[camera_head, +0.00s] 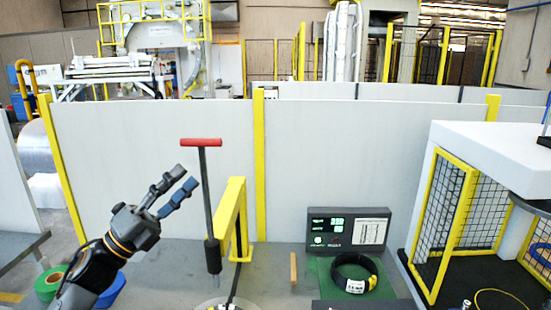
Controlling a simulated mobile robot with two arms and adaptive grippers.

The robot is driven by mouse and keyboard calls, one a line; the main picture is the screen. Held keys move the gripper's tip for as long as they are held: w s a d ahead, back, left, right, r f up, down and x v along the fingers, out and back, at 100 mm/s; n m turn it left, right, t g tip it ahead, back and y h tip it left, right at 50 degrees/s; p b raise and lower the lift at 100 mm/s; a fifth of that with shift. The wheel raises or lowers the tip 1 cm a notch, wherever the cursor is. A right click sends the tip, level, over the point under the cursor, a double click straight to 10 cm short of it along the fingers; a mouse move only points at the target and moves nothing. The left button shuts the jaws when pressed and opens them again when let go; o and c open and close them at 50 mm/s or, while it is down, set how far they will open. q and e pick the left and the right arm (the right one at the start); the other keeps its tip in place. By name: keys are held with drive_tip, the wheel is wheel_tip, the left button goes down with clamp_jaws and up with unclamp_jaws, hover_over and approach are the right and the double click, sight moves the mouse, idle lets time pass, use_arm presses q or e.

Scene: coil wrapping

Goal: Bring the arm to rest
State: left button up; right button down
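My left arm comes in from the lower left, and its gripper (187,177) is raised in front of the white partition. Its two fingers are apart with a gap between them, and nothing shows between them. The fingertips are just left of an upright dark rod (206,200) with a red crossbar handle (201,142); I see no grip on it. My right gripper is not in view.
A black coil (338,272) lies on a green platform before a grey display unit (373,231). A yellow post frame (232,215) stands right of the rod. Green (47,284) and blue (112,291) rolls sit by my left arm. A yellow-edged mesh cage (448,225) is at right.

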use_arm(q)
drive_tip(key=s+a+f+n+t+y, duration=0.1)
drive_tip(key=s+a+f+n+y, duration=0.15)
drive_tip(key=f+n+y, duration=0.9)
drive_tip(key=s+a+f+n+y, duration=0.25)
drive_tip(key=f+n+y, duration=0.55)
drive_tip(key=f+n, duration=0.65)
drive_tip(key=s+d+f+n+g, duration=0.1)
drive_tip(key=s+f+n+g, duration=0.2)
drive_tip(key=s+f+g, duration=0.8)
drive_tip(key=s+d+f+n+g, duration=0.15)
drive_tip(key=s+f, duration=0.55)
drive_tip(key=s, duration=1)
drive_tip(key=s+f+g+b, duration=0.1)
drive_tip(key=s+f+b, duration=0.1)
drive_tip(key=f, duration=1.4)
drive_tip(key=s+f+b, duration=0.1)
drive_tip(key=f+b, duration=0.1)
drive_tip(key=f, duration=1.4)
drive_tip(key=s+a+f+g+b, duration=0.1)
drive_tip(key=s+a+f+b, duration=0.1)
drive_tip(key=s+f, duration=1.3)
drive_tip(key=shift+s+a+f, duration=0.3)
drive_tip(key=shift+s+f, duration=0.1)
drive_tip(key=shift+f, duration=0.45)
